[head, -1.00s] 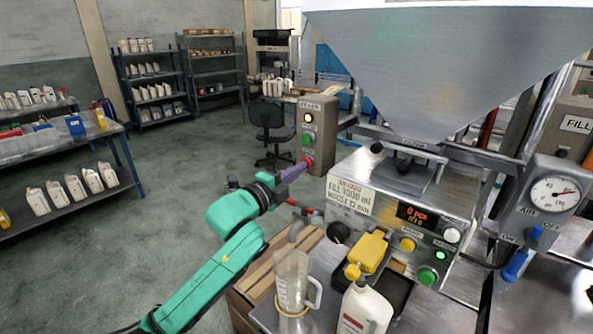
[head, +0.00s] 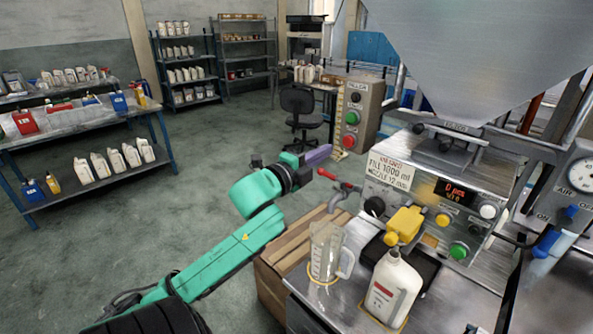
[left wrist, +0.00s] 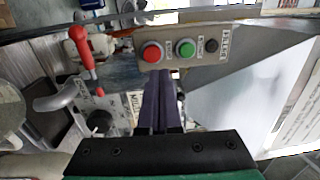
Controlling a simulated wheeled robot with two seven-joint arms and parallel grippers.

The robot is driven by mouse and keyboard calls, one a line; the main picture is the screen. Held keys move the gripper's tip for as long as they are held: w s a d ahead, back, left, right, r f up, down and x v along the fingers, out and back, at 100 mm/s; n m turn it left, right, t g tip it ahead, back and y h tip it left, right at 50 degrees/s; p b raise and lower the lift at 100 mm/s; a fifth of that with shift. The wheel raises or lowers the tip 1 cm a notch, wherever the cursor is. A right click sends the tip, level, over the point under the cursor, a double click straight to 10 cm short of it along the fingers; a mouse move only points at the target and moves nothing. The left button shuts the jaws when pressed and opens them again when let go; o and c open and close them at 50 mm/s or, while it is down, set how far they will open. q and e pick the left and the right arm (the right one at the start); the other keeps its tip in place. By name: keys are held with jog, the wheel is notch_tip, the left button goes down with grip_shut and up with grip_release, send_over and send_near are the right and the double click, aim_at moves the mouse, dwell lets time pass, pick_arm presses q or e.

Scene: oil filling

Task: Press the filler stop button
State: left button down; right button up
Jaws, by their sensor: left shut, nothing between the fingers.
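The grey filler control box (head: 366,108) stands beyond the filling machine. Its red stop button (head: 348,141) is at the bottom, with a green button (head: 351,118) above it and a dark round lamp (head: 354,97) on top. My left gripper (head: 327,150) is shut and empty, its purple fingers pointing at the box. Its tips appear just left of the red button, with a small gap. In the left wrist view the fingers (left wrist: 163,76) point up toward the panel, just below the red button (left wrist: 151,53) and the green button (left wrist: 185,48). My right gripper is out of view.
The filling machine (head: 412,200) with its hopper (head: 470,60) is on the right. A clear jug (head: 325,255) and a white bottle (head: 393,290) stand in front of it. A red-handled valve (head: 335,178) is near the fingers. Floor at left is open.

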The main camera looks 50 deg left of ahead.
pick_arm(q)
jog(key=s, duration=0.2)
jog(key=s+f, duration=0.1)
jog(key=s, duration=0.2)
jog(key=shift+f+b, duration=0.1)
jog(key=shift+b, duration=0.3)
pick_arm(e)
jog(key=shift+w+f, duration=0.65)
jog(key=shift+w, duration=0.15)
pick_arm(q)
jog(key=shift+s, duration=0.2)
jog(key=shift+w, duration=0.1)
